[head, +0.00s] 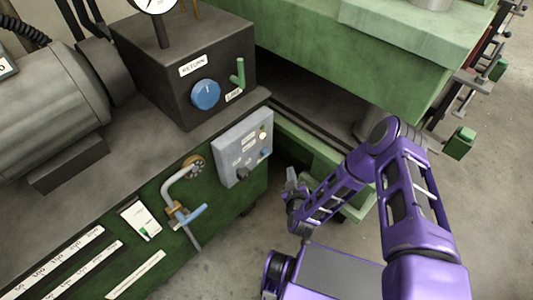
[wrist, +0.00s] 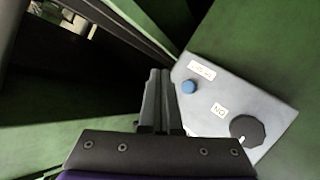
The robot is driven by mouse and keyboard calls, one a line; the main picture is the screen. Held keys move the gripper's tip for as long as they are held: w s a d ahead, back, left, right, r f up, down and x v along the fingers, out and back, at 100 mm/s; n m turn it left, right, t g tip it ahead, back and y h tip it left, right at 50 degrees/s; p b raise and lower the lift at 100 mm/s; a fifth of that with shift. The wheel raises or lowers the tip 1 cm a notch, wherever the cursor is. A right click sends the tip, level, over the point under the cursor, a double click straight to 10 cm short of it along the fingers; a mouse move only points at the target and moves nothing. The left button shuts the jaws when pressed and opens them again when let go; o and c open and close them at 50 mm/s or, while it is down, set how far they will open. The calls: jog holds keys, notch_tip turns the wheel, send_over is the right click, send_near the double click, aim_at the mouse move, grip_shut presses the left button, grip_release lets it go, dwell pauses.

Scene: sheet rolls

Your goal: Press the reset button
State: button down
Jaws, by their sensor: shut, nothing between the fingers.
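A grey control box (head: 243,147) is fixed to the front of the green machine base. In the wrist view the blue button (wrist: 189,86) lies just right of my fingertips, beside a white label (wrist: 201,70). My gripper (head: 291,180) is shut and empty, to the right of the box in the head view. It also shows in the wrist view (wrist: 160,75). I cannot tell how far the tips are from the button.
The box also bears a black knob (wrist: 247,130) and a pale lamp (head: 263,135). A bigger blue knob (head: 205,94) and a green lever (head: 238,74) are on the dark block above. A bent pipe with a blue-handled valve (head: 190,215) juts out at left. Open floor (head: 240,265) lies below.

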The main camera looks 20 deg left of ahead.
jog(key=w+a+b, duration=0.2)
jog(key=w+a, duration=0.1)
jog(key=a, duration=0.5)
jog(key=shift+w, duration=0.15)
dwell(2.0)
jog(key=shift+w+a, duration=0.1)
jog(key=shift+a, duration=0.25)
jog(key=shift+w+a, duration=0.25)
jog(key=shift+a, duration=0.2)
dwell(0.8)
jog(key=shift+d, duration=0.15)
jog(key=shift+s+d, duration=0.35)
jog(key=shift+d, duration=0.35)
jog(key=shift+s+d+p, duration=0.3)
jog(key=shift+s+d, duration=0.05)
jog(key=shift+d, duration=0.4)
jog(key=shift+s+d+p, duration=0.3)
jog(key=shift+d+p, duration=0.05)
jog(key=shift+d, duration=0.45)
jog(key=shift+s+d+p, duration=0.3)
jog(key=shift+s+d, duration=0.05)
jog(key=shift+d, duration=0.4)
